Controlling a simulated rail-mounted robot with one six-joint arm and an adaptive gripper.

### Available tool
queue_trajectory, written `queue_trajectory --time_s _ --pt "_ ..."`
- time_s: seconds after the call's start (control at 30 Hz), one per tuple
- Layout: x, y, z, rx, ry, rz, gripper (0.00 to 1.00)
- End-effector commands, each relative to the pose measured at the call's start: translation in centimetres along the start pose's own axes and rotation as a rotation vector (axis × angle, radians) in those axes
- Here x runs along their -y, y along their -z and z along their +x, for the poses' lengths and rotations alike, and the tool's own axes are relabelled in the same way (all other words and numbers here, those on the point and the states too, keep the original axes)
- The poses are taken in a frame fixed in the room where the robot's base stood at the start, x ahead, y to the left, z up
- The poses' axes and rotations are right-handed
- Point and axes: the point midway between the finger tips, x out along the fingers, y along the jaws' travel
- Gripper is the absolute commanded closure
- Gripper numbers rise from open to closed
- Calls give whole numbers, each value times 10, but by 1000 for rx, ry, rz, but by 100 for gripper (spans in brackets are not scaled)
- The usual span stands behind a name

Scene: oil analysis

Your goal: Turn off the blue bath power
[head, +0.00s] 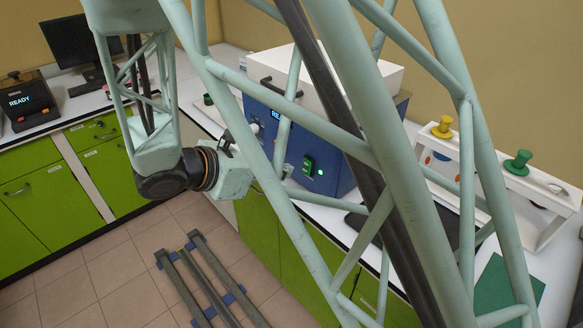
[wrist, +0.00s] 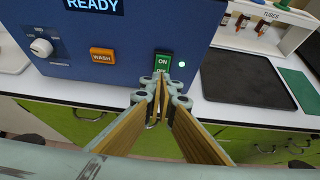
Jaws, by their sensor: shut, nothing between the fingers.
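The blue bath (head: 262,118) stands on the white counter, with a white lid on top. In the wrist view its blue front panel (wrist: 125,30) carries a lit READY display, a white knob, an orange WASH button and a green ON/OFF power switch (wrist: 162,64). A small green light (wrist: 182,65) glows beside the switch. In the head view the switch (head: 308,165) and light also show. My gripper (wrist: 160,82) is shut and empty. Its fingertips are just in front of the lower part of the switch and partly hide the OFF label; I cannot tell whether they touch it.
A dark tray (wrist: 240,78) lies on the counter right of the bath, with a green mat (wrist: 300,90) beyond it. A white rack (head: 500,180) stands at the right. A READY device (head: 28,100) and monitor (head: 75,42) stand at the left.

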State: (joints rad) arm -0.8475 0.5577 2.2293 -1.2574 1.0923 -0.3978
Motion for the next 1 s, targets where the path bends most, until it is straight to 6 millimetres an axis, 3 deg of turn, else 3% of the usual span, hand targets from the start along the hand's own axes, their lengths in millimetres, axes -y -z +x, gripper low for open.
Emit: queue_trajectory --time_s 0.5,1.0 --pt "-1 -9 -66 0 -2 -1 100" --pt "0 -9 -78 -1 -1 -1 100"
